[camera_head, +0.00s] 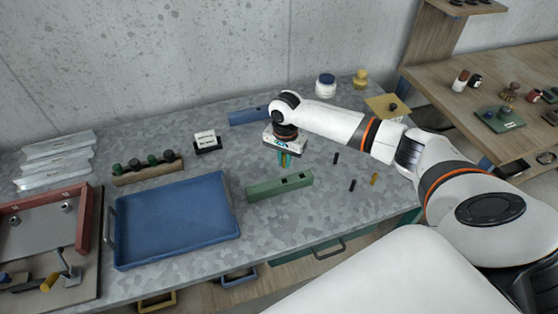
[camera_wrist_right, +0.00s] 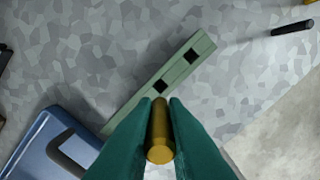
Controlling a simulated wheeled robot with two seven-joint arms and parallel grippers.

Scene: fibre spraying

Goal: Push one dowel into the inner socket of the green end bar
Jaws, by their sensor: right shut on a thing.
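The green end bar (camera_head: 265,190) lies on the speckled grey table; two dark square sockets show in its top face. It also shows in the right wrist view (camera_wrist_right: 135,112), running diagonally, with one socket (camera_wrist_right: 190,57) near its far end and another (camera_wrist_right: 160,87) nearer the fingers. My right gripper (camera_head: 285,161) points down just behind the bar in the head view. Its green fingers are shut on a yellow dowel (camera_wrist_right: 159,135). In the wrist view the dowel's far end appears just short of the nearer socket; its height above the bar is unclear. My left gripper is not in view.
Two black dowels (camera_head: 336,158) (camera_head: 352,185) and another yellow dowel (camera_head: 374,179) stand or lie right of the bar. A blue tray (camera_head: 120,222) is to the left. A blue bar (camera_head: 244,117) and small sign (camera_head: 207,142) lie behind.

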